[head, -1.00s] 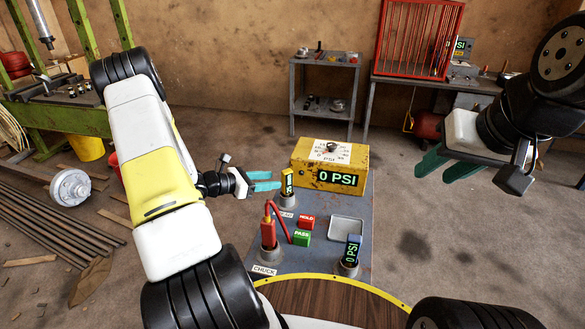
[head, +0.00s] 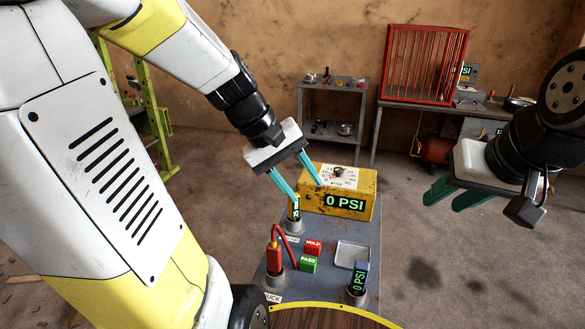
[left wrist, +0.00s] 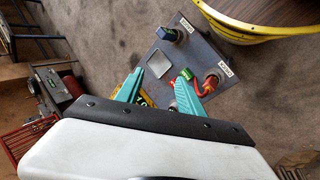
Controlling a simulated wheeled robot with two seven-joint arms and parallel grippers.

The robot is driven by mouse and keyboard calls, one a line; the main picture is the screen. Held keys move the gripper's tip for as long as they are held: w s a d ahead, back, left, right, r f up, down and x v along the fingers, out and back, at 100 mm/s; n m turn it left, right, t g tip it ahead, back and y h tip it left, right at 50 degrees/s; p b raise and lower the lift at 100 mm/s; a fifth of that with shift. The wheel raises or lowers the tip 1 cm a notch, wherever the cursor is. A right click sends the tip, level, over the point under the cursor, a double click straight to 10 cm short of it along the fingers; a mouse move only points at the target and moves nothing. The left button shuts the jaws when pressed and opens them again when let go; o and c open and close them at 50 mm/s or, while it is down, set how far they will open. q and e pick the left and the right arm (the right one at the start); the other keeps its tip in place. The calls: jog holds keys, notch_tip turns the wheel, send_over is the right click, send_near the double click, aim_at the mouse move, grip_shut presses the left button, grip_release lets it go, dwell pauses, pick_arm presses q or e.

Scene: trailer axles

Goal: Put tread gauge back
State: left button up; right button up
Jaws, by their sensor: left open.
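A slim yellow gauge with a lit display (head: 295,208) stands in a grey cup (head: 294,226) at the left edge of the grey bench, in front of the yellow box. I take it for the tread gauge; its small label is too small to read surely. My left gripper (head: 307,190) is open and empty, pointing down above the gauge and the box front. One finger partly overlaps the gauge's top in the head view; I cannot tell whether they touch. My right gripper (head: 444,201) is open and empty in the air to the right, clear of the bench.
The yellow 0 PSI box (head: 362,203) stands behind the cup. A red chuck (head: 274,257), red HOLD block (head: 313,247), green PASS block (head: 308,265), square tray (head: 352,254) and blue gauge (head: 360,278) in a cup share the bench. A curved wooden table edge (head: 330,318) lies in front.

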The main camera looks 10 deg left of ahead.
pick_arm(q)
jog(key=s+a+r+m+t+y, duration=0.2)
jog(key=s+r+m+t+y, duration=0.1)
jog(key=s+r+m, duration=0.2)
jog(key=shift+s+a+r+m+t, duration=0.15)
jog(key=shift+s+a+m+t, duration=0.15)
jog(key=shift+s+m, duration=0.35)
